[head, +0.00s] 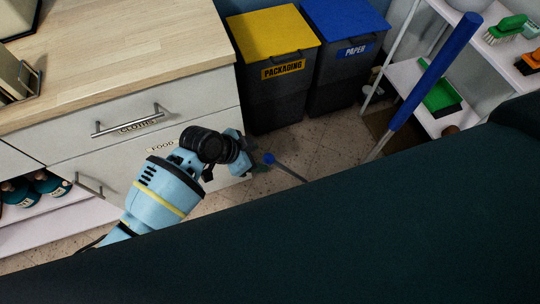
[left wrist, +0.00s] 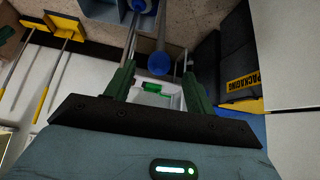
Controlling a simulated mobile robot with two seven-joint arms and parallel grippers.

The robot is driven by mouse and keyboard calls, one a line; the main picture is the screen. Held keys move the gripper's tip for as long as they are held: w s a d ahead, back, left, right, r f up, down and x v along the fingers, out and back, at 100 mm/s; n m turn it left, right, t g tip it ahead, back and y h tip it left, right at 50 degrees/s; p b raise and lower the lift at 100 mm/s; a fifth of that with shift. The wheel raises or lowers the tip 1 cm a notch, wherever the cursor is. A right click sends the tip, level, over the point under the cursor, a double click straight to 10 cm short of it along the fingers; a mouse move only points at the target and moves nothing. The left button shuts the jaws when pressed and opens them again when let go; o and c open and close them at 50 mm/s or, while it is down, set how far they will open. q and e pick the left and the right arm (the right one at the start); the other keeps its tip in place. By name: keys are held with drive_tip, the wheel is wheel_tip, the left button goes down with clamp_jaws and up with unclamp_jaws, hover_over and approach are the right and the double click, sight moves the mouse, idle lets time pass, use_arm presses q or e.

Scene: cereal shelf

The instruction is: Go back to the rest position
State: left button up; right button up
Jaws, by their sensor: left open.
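My left gripper (head: 243,150) is at the end of the light blue arm, in front of the drawer labelled FOOD (head: 165,148) in the head view. In the left wrist view its two dark green fingers stand apart and the left gripper (left wrist: 158,76) is open, with nothing held between them. A blue-ended pole (left wrist: 160,62) shows beyond the fingers there. My right gripper is in neither view.
A wooden-topped counter (head: 130,45) stands at the left. A yellow-lidded PACKAGING bin (head: 275,85) and a blue-lidded PAPER bin (head: 345,65) stand behind. A blue-handled pole (head: 435,70) rises beside a white shelf (head: 410,80) at the right. Some tiled floor (head: 300,145) is free.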

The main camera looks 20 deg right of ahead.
use_arm(q)
drive_tip(key=shift+a+r+p, duration=0.35)
drive_tip(key=shift+a+r, duration=0.05)
drive_tip(key=shift+r, duration=0.2)
drive_tip(key=shift+f, duration=0.1)
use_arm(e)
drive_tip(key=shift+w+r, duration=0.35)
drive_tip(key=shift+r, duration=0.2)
use_arm(q)
drive_tip(key=shift+s, duration=0.15)
